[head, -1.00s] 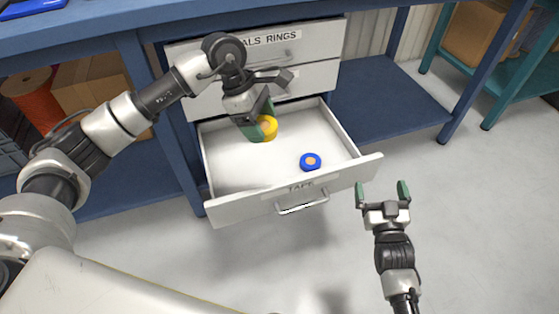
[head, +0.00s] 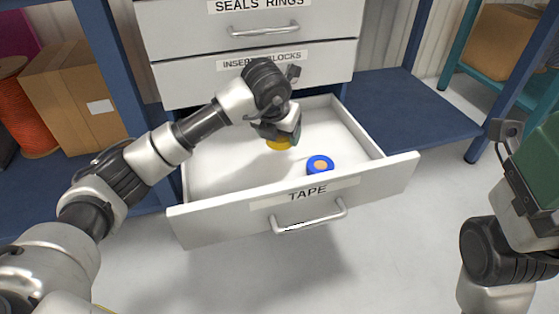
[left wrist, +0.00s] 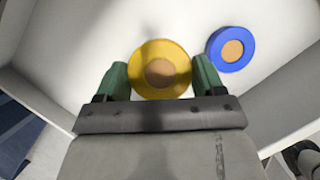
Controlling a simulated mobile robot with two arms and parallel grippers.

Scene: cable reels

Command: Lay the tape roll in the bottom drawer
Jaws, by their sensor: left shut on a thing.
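The bottom drawer (head: 209,176), labelled TAPE, is pulled out. My left gripper (head: 279,137) reaches down into it and is shut on a yellow tape roll (head: 279,144), which is mostly hidden by the gripper in the head view. In the left wrist view, the yellow roll (left wrist: 160,84) sits between the two green fingers (left wrist: 160,78). I cannot tell whether it touches the drawer floor. A blue tape roll (head: 320,165) lies flat in the drawer, to the right of the yellow one. My right gripper (head: 532,165) is at the right edge, partly cut off.
Two closed drawers, SEALS RINGS (head: 210,28) and INSERT BLOCKS (head: 190,78), are above the open one. Blue lower shelves (head: 405,105) flank the drawers.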

